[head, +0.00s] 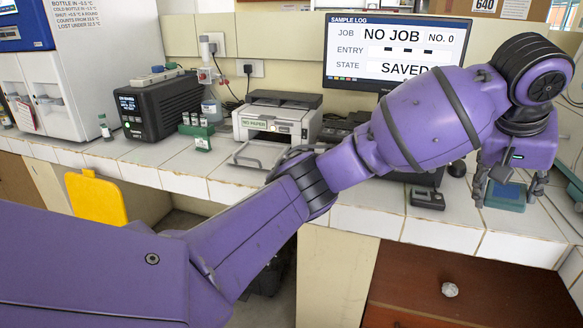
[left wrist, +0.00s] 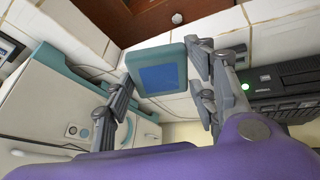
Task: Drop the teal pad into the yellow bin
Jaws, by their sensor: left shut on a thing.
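The teal pad (head: 505,198) is between the fingers of my left gripper (head: 508,188) at the right end of the counter, near its front edge. In the left wrist view the pad (left wrist: 158,72) shows a blue square face in a teal frame. The fingers of my left gripper (left wrist: 160,88) are shut on its two sides. Whether the pad touches the counter is hard to tell. The yellow bin (head: 97,198) shows as an upright yellow panel in front of the counter at the left, its lower part hidden by my left arm. My right gripper is not in view.
The tiled counter (head: 385,222) holds a printer (head: 272,125), a black device (head: 155,105), a green vial rack (head: 201,138) and a small dark device (head: 427,197). A monitor (head: 390,48) stands behind my arm.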

